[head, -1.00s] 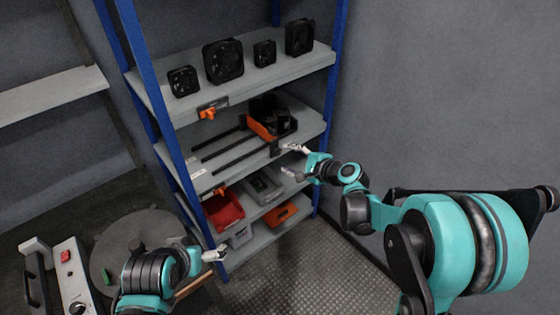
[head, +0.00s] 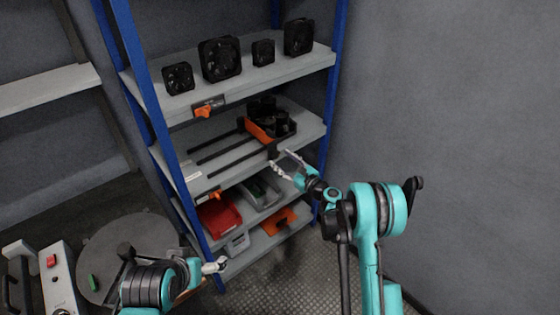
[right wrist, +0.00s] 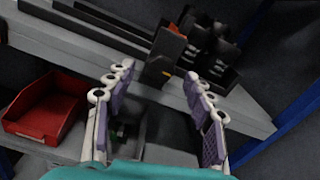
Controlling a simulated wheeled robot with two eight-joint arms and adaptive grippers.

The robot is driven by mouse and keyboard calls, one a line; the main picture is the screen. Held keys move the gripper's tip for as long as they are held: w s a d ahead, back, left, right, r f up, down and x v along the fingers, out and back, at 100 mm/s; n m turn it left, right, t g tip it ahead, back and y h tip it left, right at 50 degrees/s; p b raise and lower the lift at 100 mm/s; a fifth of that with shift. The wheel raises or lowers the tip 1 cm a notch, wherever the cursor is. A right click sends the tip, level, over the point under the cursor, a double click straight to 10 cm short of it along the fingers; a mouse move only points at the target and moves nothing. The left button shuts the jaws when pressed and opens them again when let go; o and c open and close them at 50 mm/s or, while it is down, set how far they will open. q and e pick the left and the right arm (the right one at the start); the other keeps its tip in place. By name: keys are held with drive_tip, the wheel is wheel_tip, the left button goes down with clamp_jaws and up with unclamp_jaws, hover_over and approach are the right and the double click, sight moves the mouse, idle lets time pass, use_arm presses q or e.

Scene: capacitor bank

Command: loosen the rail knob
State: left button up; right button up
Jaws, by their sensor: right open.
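The black rails (head: 232,157) run along the middle shelf to an orange-fronted carriage (head: 259,131) holding black cylinders. A small dark block (head: 272,150), which looks like the rail knob, sits at the front rail's right end. In the right wrist view this dark block (right wrist: 164,56) shows an orange patch and stands just beyond the fingertips. My right gripper (head: 280,163) is at the shelf's front edge; in its wrist view (right wrist: 157,76) the fingers are spread, with nothing between them. My left gripper (head: 222,264) is low at the left, away from the rails; its finger opening is unclear.
Black fans (head: 220,59) stand on the top shelf. Orange latches (head: 208,109) sit on shelf fronts. Below the rails are a red bin (head: 218,216) and grey bins. Blue posts (head: 146,85) bound the rack. A control box (head: 58,280) and a round table (head: 125,238) stand at left.

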drive_tip(key=shift+x, duration=0.95)
drive_tip(key=c, duration=1.1)
